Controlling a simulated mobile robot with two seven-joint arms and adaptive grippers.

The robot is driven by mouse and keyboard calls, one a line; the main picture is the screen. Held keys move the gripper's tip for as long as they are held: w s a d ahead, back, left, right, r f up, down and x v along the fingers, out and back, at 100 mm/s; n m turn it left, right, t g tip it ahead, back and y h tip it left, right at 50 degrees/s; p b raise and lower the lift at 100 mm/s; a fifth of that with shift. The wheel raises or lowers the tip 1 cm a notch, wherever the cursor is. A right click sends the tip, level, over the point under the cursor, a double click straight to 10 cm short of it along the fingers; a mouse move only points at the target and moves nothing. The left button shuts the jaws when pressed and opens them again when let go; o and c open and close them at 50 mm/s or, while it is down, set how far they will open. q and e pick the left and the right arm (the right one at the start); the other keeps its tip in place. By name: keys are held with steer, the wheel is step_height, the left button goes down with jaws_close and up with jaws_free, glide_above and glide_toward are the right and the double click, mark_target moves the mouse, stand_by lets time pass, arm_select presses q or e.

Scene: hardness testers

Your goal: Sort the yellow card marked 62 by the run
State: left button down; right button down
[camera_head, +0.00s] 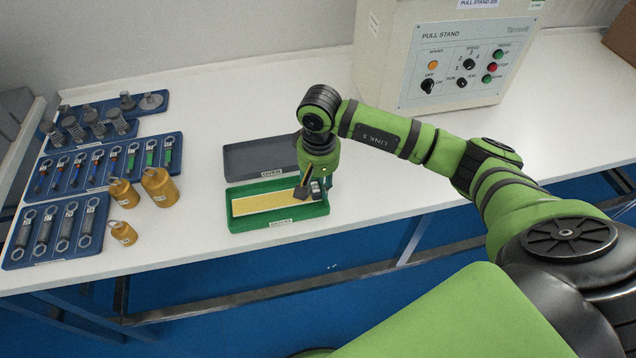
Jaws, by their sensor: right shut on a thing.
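The yellow card (262,204) is long and flat and lies within the green tray (233,222) on the white table. The tray's front label is small and seems to read GOOD. No 62 can be read on the card. My right gripper (306,191) points down over the tray's right end and is shut on the card's right end. The fingertips partly hide that end. Whether the card touches the tray floor is hard to tell. A dark grey tray (250,158) with a small label sits directly behind the green one. My left gripper is out of view.
The pull stand (455,65) with knobs and buttons stands at the back right. Blue trays (95,188) of springs and bolts fill the left side. Brass weights (159,187) stand between these and the green tray. The table is clear right of the trays.

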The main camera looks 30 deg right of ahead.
steer(key=shift+s+a+f+b, duration=0.15)
steer(key=shift+s+f+b, duration=0.15)
steer(key=shift+s+f, duration=0.1)
stand_by(0.4)
stand_by(0.5)
steer(key=c, duration=0.8)
jaws_free()
steer(key=shift+c, duration=0.2)
steer(key=shift+w, duration=0.1)
